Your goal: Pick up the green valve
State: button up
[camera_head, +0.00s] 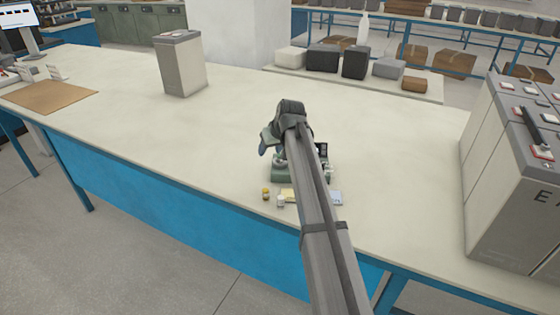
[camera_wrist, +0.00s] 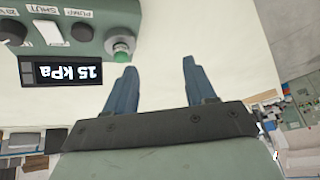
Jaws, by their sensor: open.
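A green knob (camera_wrist: 120,47) with a pale collar, the only small green fitting I can make out as the valve, sits on the edge of a grey-green control box (camera_wrist: 70,12) in the wrist view. My gripper (camera_wrist: 159,66) is open with blue-grey fingers, and nothing shows between them. The knob appears just beyond and left of the left fingertip, apart from it. In the head view my gripper (camera_head: 268,142) is over the control box (camera_head: 284,174), and my arm hides much of the box. I cannot make out the knob there.
The box has black knobs, labels and a display (camera_wrist: 66,73) reading 15 kPa. Small yellow (camera_head: 265,194) and white (camera_head: 281,201) items lie before it. A grey battery-like block (camera_head: 182,65) stands back left; larger ones (camera_head: 512,190) stand right.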

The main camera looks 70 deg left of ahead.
jog(key=n+h, duration=0.1)
send_near(280, 160)
jog(key=shift+t, duration=0.4)
jog(key=x, duration=0.2)
jog(key=a+x, duration=0.1)
jog(key=x, duration=0.4)
jog(key=shift+s+a+r, duration=0.1)
jog(key=shift+s+a, duration=0.1)
jog(key=shift+a, duration=0.2)
jog(key=shift+c, duration=0.3)
grip_shut()
